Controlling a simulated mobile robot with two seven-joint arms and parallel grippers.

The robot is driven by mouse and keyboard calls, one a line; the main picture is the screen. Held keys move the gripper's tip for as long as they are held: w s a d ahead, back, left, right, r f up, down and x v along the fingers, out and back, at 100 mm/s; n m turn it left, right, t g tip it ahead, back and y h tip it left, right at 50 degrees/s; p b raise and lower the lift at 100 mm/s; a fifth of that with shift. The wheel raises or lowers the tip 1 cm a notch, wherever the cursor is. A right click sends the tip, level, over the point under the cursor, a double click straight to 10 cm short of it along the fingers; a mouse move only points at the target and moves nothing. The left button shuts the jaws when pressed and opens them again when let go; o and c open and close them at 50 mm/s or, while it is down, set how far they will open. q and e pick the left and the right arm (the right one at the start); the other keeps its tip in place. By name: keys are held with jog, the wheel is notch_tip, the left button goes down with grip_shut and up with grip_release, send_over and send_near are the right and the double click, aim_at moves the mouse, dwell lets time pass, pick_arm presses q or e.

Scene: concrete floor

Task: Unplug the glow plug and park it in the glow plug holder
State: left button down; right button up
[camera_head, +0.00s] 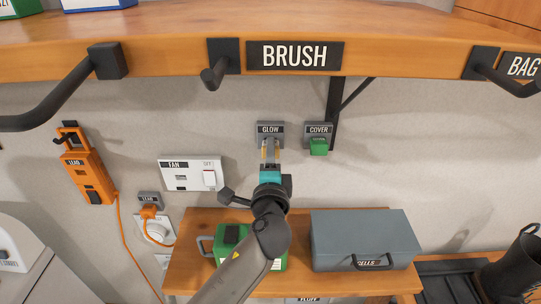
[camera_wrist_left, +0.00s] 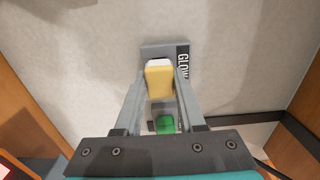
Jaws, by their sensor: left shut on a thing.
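The glow plug (camera_wrist_left: 159,80) is a yellow block with a white end. It is between the fingers of my left gripper (camera_head: 270,152), which is shut on it. The gripper also shows in the left wrist view (camera_wrist_left: 160,88). The grey glow plug holder (camera_head: 270,129), labelled GLOW, is on the wall right in front of the fingertips. It also shows in the left wrist view (camera_wrist_left: 162,49), behind the plug's white end. I cannot tell how far the plug sits in the holder. My right gripper is not in view.
A COVER holder (camera_head: 318,129) with a green piece (camera_head: 319,147) is close on the right. A FAN switch panel (camera_head: 190,174), an orange LEAD device (camera_head: 86,172) and a wall socket (camera_head: 158,231) are left. A grey case (camera_head: 365,235) and green box (camera_head: 273,261) stand below.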

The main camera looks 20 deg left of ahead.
pick_arm(q)
jog(key=shift+w+a, duration=0.15)
jog(key=shift+w, duration=0.4)
jog(key=shift+c, duration=2.1)
grip_release()
jog(key=shift+s, duration=0.1)
jog(key=b+v, duration=0.3)
jog(key=v, duration=1.2)
jog(key=shift+r, duration=0.1)
